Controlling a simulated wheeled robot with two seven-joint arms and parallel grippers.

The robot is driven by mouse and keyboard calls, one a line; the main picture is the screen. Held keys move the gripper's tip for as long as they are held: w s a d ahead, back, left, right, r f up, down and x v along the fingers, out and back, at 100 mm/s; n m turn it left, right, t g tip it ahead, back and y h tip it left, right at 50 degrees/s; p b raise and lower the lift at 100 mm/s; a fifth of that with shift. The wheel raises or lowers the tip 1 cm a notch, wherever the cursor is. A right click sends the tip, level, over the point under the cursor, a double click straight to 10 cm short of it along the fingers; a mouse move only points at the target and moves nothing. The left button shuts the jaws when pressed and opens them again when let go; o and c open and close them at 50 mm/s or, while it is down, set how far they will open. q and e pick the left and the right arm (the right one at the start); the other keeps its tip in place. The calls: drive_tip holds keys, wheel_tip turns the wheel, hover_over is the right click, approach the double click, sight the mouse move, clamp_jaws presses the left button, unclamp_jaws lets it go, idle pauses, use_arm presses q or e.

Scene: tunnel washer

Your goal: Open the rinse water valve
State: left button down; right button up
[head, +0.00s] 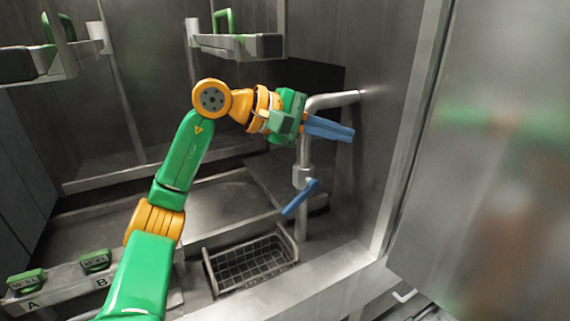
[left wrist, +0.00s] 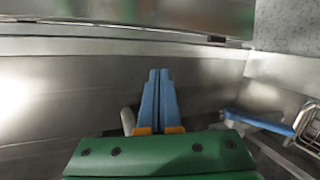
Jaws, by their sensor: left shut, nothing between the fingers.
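The rinse water valve has a blue lever handle (head: 300,198) on a vertical grey pipe (head: 303,160) beside the right metal wall. The lever slants, with its lower left end away from the pipe. The lever also shows at the right in the left wrist view (left wrist: 258,122). My left gripper (head: 345,133) is up near the pipe's top bend, above the lever and apart from it. Its blue fingers are together and empty, as the left wrist view also shows (left wrist: 158,95). My right gripper is in neither view.
A wire basket (head: 250,265) sits below the valve. The wall (head: 385,130) is close to the fingers' right. A shelf with a green handle (head: 235,45) hangs above the arm.

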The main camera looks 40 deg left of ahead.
use_arm(q)
drive_tip(key=s+a+f+g+y+p, duration=0.25)
drive_tip(key=s+a+g+y, duration=0.2)
drive_tip(key=s+a, duration=0.5)
drive_tip(key=b, duration=0.3)
approach(291, 204)
drive_tip(key=shift+g+y, duration=0.25)
drive_tip(key=shift+y, duration=0.1)
drive_tip(key=x, duration=0.7)
drive_tip(key=shift+w+d+r, duration=0.15)
drive_tip(key=shift+d+r, duration=0.05)
drive_tip(key=shift+d, duration=0.05)
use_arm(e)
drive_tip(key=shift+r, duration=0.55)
